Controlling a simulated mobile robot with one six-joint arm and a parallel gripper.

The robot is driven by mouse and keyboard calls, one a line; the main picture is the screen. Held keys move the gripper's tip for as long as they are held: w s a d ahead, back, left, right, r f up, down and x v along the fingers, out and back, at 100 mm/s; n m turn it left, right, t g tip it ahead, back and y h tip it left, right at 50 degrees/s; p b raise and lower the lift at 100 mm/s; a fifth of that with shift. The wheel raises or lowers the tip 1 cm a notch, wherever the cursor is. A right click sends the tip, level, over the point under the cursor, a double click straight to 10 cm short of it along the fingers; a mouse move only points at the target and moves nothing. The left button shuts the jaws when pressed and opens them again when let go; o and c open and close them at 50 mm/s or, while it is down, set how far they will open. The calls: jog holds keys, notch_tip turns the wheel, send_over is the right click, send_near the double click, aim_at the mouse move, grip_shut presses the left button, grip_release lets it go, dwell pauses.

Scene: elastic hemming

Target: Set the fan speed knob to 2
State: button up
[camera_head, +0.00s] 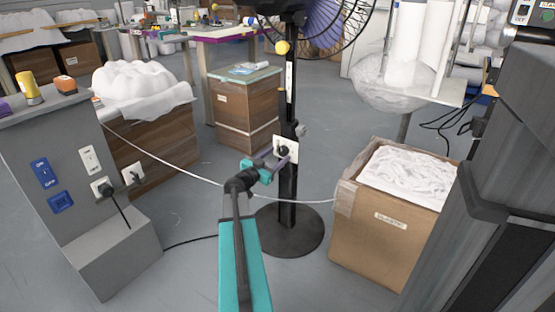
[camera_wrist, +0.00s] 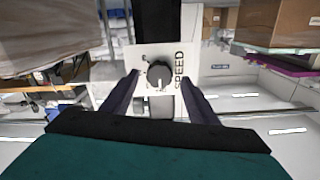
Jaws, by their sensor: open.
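The black round speed knob (camera_wrist: 159,76) sits on a white plate (camera_wrist: 127,56) marked "SPEED", which appears turned sideways in the wrist view. A pale pointer mark shows at the knob's lower edge in that view; the small numerals are too blurred to read. In the head view the plate (camera_head: 292,143) is fixed on the fan's black pole (camera_head: 288,205), and the knob is partly covered. My gripper (camera_head: 270,154) is open at the plate. In the wrist view its two dark fingers stand one on each side of the knob, with gaps between them and it.
The fan's round base (camera_head: 290,238) stands on the grey floor. A cardboard box with white cloth (camera_head: 380,240) is at right, and a grey stand with switches and plugs (camera_head: 60,150) at left. A pale cord (camera_head: 180,166) crosses behind my arm.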

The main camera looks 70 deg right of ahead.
jog(key=shift+s+d, duration=0.2)
jog(key=shift+d, duration=0.45)
jog(key=c, duration=1)
jog(key=shift+a, duration=0.1)
jog(key=shift+c, duration=0.2)
